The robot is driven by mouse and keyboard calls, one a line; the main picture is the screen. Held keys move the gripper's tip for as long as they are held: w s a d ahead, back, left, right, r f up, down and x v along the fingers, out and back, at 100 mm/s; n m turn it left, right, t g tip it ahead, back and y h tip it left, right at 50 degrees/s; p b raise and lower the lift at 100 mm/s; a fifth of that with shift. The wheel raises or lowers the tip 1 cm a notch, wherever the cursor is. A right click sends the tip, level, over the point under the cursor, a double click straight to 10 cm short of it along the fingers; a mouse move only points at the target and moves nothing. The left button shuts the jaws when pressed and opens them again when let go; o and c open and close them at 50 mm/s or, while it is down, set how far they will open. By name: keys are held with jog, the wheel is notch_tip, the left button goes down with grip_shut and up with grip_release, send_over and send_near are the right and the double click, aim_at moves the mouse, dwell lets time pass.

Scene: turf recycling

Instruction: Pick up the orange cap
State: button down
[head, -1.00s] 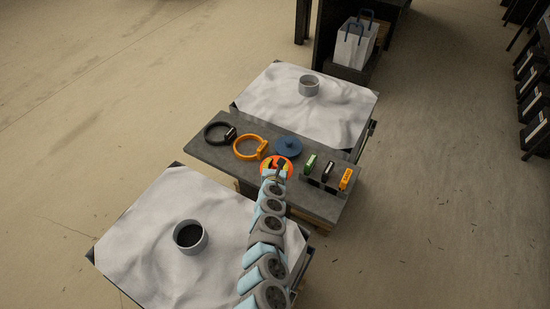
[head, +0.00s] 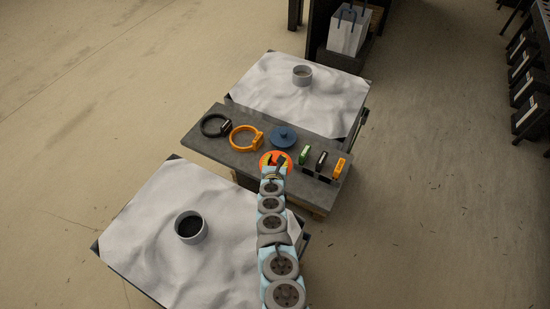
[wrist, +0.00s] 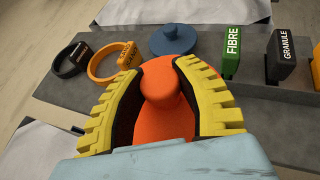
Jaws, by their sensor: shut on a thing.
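The orange cap (wrist: 165,115) is a round orange disc with a knob on top, between the two yellow-toothed fingers of my gripper (wrist: 160,85) in the wrist view. The fingers are shut around the knob. In the head view the cap (head: 266,163) shows at the end of my arm, over the near edge of the grey bench; my gripper (head: 277,162) partly covers it. I cannot tell whether the cap is clear of the bench or still touching it.
On the grey bench (head: 225,150) are a black ring clamp (head: 204,131), an orange ring clamp (head: 236,148), a blue cap (head: 284,136) and upright green, black and orange tags (head: 339,168). White-covered trays with grey cups (head: 190,228) stand in front and behind.

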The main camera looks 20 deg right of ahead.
jog(key=shift+s+a+r+p, duration=0.1)
jog(key=shift+s+r+p, duration=0.3)
jog(key=shift+p, duration=0.35)
jog(key=shift+s+p, duration=0.5)
jog(key=shift+s+d+r, duration=0.1)
jog(key=shift+s+d, duration=0.1)
jog(key=shift+s, duration=0.1)
jog(key=shift+s+r, duration=0.3)
jog(key=shift+s+a, duration=0.15)
jog(key=shift+s, duration=0.55)
